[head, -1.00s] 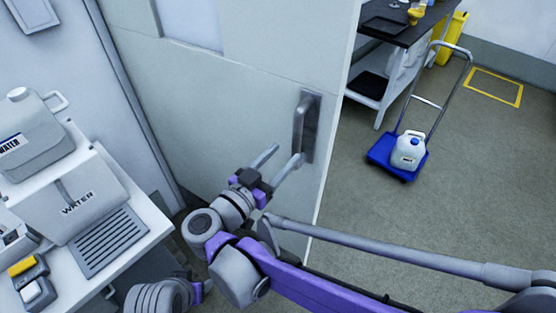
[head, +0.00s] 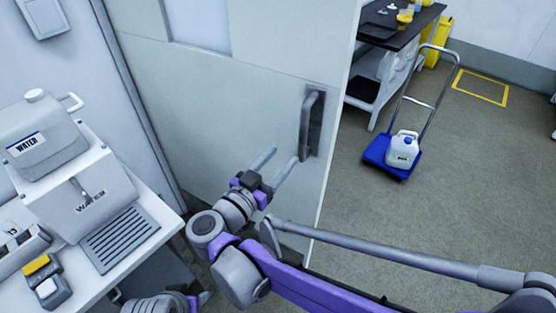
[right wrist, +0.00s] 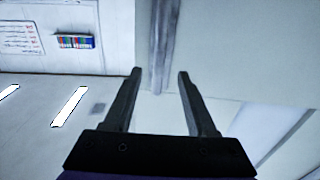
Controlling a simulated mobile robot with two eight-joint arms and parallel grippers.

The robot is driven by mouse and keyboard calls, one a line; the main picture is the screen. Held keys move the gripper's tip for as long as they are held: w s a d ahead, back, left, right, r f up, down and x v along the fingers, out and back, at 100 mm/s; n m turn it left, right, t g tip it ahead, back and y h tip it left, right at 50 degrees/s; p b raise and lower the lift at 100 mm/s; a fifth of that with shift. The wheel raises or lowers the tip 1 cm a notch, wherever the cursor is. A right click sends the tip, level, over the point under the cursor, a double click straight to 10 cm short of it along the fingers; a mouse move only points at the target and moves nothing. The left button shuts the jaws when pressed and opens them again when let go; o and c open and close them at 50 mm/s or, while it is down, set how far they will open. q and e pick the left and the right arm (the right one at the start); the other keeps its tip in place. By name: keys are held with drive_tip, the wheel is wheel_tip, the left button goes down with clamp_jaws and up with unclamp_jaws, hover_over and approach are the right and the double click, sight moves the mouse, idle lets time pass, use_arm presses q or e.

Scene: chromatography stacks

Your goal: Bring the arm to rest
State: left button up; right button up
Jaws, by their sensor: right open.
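My right arm comes in from the lower right in the head view, with purple and grey links. My right gripper (head: 281,157) is open and empty, its two fingers spread in front of the pale door, just left of the grey door handle (head: 308,125). The fingertips appear apart from the handle, though depth is hard to judge. The right wrist view shows the same open fingers (right wrist: 159,73) with nothing between them.
The door (head: 255,100) stands open; its free edge is right of the handle. A bench (head: 155,222) with water containers (head: 45,135) is at the left. Beyond the door are a blue trolley (head: 377,150) carrying a white jug (head: 402,150), and a dark-topped table (head: 395,40). Floor at right is clear.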

idle(0.3)
wheel_tip(320, 180, up, 9)
drive_tip(key=w+n+t+y+p, duration=0.2)
drive_tip(key=n+t+y+p, duration=0.25)
drive_tip(key=n+y, duration=0.55)
drive_tip(key=s+d+f+m+g+p, duration=0.1)
drive_tip(key=s+d+f+g+p, duration=0.1)
drive_tip(key=s+d+f+g, duration=0.4)
drive_tip(key=s+d+f+m+g+y+p, duration=0.1)
drive_tip(key=s+d+f+g+p, duration=0.1)
drive_tip(key=s+d+f+g, duration=0.5)
drive_tip(key=s+f, duration=0.6)
drive_tip(key=s, duration=0.3)
drive_tip(key=shift+d+f, duration=0.35)
drive_tip(key=shift+f, duration=0.05)
